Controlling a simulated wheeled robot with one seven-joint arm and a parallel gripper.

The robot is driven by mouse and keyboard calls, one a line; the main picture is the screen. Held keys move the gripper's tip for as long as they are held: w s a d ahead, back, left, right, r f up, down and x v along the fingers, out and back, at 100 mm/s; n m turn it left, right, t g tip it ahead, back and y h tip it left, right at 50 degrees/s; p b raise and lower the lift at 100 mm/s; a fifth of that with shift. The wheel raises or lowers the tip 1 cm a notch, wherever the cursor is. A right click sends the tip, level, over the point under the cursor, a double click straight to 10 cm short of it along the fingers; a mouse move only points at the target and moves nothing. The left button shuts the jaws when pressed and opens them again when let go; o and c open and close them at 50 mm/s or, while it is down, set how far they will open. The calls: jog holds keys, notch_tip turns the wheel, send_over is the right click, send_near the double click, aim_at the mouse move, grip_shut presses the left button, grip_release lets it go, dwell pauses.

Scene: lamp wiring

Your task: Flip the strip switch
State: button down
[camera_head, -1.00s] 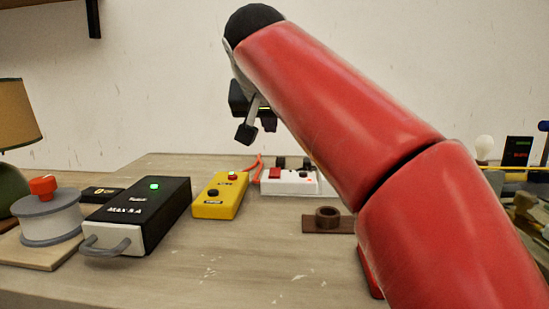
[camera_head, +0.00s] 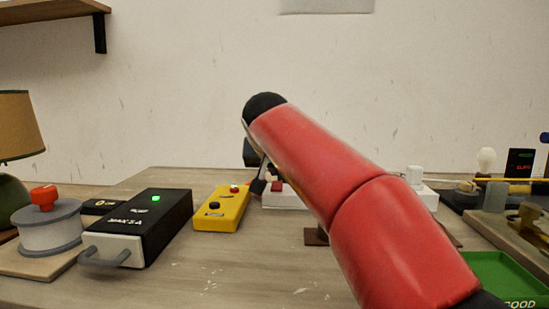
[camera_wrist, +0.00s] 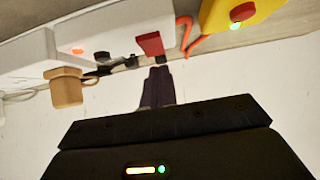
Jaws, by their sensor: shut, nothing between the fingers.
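The white power strip (camera_head: 283,201) stands at the back of the workbench, partly hidden behind my arm. Its red rocker switch (camera_head: 277,187) shows at its left end. In the wrist view the strip (camera_wrist: 105,25) fills the upper left, with the red switch (camera_wrist: 150,44) tilted out from its face and an orange light (camera_wrist: 77,51) glowing. My gripper (camera_head: 258,187) is at the strip's left end. In the wrist view my closed, empty fingers (camera_wrist: 160,70) point at the switch, very close to it; I cannot tell whether they touch.
A yellow box (camera_head: 222,210) with a lit button stands left of the strip, and a black supply box (camera_head: 150,225) with a green light further left. An orange cable (camera_wrist: 184,32) runs beside the switch. A green tray (camera_head: 505,278) lies at right. The front middle bench is clear.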

jog(key=shift+w+f, duration=0.1)
jog(key=shift+f, duration=0.6)
jog(key=shift+w+f, duration=0.15)
jog(key=shift+f, duration=0.15)
jog(key=shift+w+r+p, duration=0.25)
jog(key=shift+w+p, duration=0.4)
jog(key=shift+w, duration=0.1)
